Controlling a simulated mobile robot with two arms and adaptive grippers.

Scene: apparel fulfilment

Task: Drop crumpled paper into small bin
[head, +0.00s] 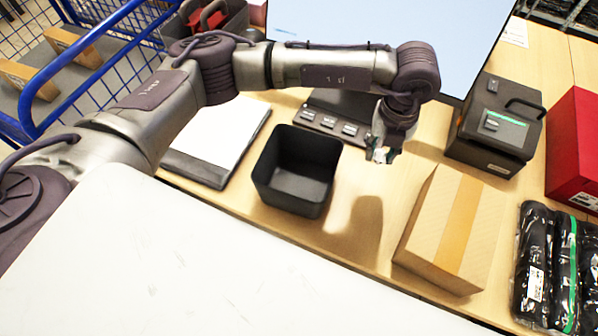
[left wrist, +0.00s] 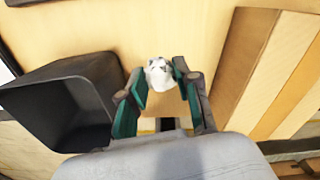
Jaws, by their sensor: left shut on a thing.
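The crumpled paper (left wrist: 158,74) is a small white wad held between the fingertips of my left gripper (left wrist: 160,85) in the left wrist view. In the head view my left gripper (head: 381,153) hangs above the table, right of the small bin, and the paper is a small pale patch there. The small black bin (head: 268,182) stands open and upright on the table and looks empty. It also shows in the left wrist view (left wrist: 62,105), to the left of the gripper. The gripper is apart from the bin. My right gripper is not in view.
A cardboard box (head: 428,228) stands right of the bin. Behind it is a dark label printer (head: 493,130), with a red box (head: 578,150) at the right. Black bagged garments (head: 548,265) lie at the lower right. A scale (head: 215,145) lies left of the bin.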

